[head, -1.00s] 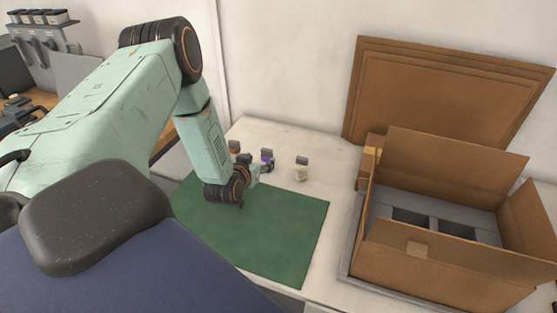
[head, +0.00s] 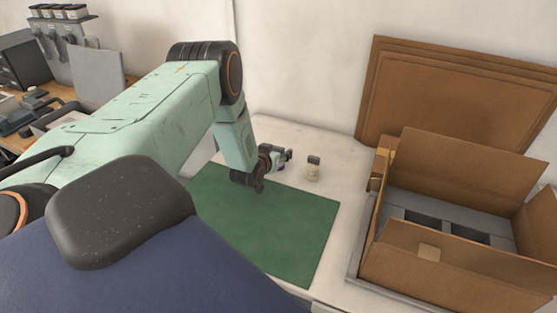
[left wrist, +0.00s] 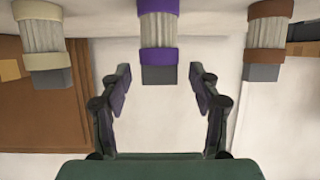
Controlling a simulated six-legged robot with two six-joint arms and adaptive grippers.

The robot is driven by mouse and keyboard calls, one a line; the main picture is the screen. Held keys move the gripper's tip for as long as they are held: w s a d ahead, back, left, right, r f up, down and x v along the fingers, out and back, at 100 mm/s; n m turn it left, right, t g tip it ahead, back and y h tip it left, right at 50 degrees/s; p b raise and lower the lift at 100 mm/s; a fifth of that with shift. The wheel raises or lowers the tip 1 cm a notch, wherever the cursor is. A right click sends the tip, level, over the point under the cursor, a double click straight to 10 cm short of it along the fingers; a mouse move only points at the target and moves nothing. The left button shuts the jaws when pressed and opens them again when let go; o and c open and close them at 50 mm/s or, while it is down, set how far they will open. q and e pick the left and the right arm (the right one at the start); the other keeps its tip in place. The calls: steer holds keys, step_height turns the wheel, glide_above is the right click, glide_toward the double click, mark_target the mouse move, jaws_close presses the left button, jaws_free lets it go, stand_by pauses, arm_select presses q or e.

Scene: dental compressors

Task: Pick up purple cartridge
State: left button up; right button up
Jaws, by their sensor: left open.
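The purple cartridge (left wrist: 158,42), ribbed grey with purple bands and a dark grey end, shows in the left wrist view, which appears upside down. It lines up with the middle of the gap between the fingers of my left gripper (left wrist: 160,88). The fingers are open and nothing is gripped. In the head view my left gripper (head: 284,157) is over the table behind the green mat, and it hides most of the purple cartridge. A cream cartridge (left wrist: 46,48) and a brown cartridge (left wrist: 268,38) stand on either side of it. My right gripper is out of view.
The cream cartridge stands right of my gripper in the head view (head: 313,170). A green mat (head: 285,235) lies in front, bare. An open cardboard box (head: 450,265) with a grey insert stands at the right, with flat cardboard (head: 455,100) leaning behind.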

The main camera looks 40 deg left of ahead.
arm_select(q)
steer(key=shift+c, duration=0.3)
steer(key=c, duration=1.2)
steer(key=shift+r, duration=0.1)
